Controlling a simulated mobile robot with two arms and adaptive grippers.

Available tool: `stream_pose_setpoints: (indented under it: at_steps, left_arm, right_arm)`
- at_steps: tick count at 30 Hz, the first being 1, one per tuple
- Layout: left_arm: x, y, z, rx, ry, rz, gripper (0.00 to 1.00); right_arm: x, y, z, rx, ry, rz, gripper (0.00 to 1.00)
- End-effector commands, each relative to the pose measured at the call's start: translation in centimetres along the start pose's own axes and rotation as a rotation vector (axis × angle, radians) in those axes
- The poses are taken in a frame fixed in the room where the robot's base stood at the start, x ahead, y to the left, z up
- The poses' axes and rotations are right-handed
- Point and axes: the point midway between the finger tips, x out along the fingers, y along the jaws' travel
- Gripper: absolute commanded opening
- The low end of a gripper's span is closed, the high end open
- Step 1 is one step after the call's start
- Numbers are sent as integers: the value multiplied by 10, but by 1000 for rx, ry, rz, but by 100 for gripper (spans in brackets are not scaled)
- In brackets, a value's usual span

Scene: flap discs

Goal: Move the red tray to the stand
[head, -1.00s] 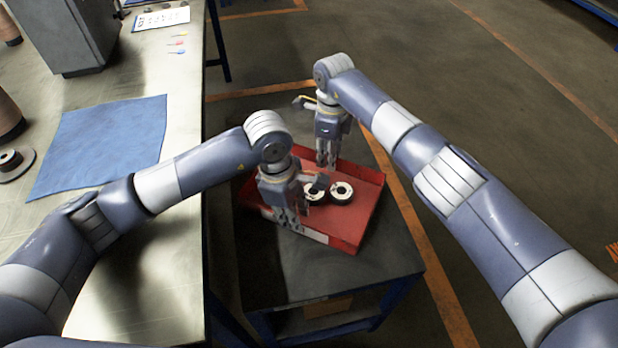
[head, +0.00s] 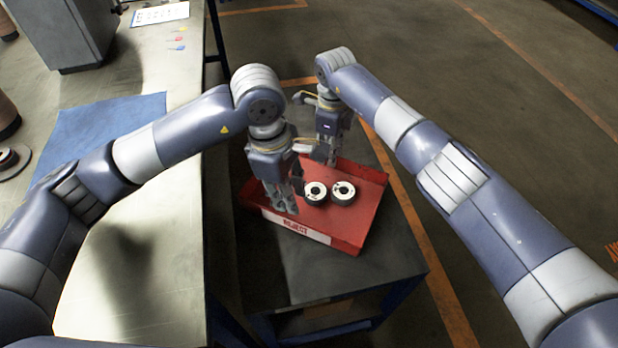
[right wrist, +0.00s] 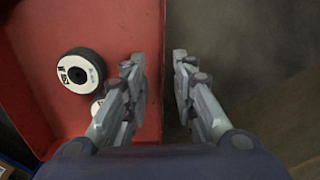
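The red tray (head: 345,228) rests on the dark top of the stand (head: 385,268). Its near wall has a white label that reads "REJECT". Two black-and-white discs (head: 316,192) (head: 343,192) lie inside it. My left gripper (head: 285,205) is above the tray's near left part, with its fingers apart and nothing in them. My right gripper (head: 327,158) is at the tray's far wall, partly behind the left wrist. In the right wrist view its open fingers (right wrist: 160,75) stand on either side of the tray's wall (right wrist: 152,30), with a gap visible.
A steel workbench (head: 175,225) is at the left, with a blue cloth (head: 105,125), a grey cabinet (head: 70,30) and a spool (head: 10,160) on it. A narrow dark gap separates bench and stand. The floor at the right is open, with orange lines.

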Motion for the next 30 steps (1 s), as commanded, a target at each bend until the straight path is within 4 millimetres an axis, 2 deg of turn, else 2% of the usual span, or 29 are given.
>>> stream_pose_setpoints:
  at_steps: [9,15,20,30]
  left_arm:
    - [-1,0,0,0,0,1,25]
    - [0,0,0,-1,0,1,25]
    - [0,0,0,-1,0,1,25]
    - [-1,0,0,-1,0,1,25]
  right_arm:
    - [-68,-1,-1,-1,-2,-6,25]
    - [-98,0,-2,1,-1,-3,25]
    - [-108,0,-2,0,0,-1,25]
    - [-109,0,-2,1,-1,0,25]
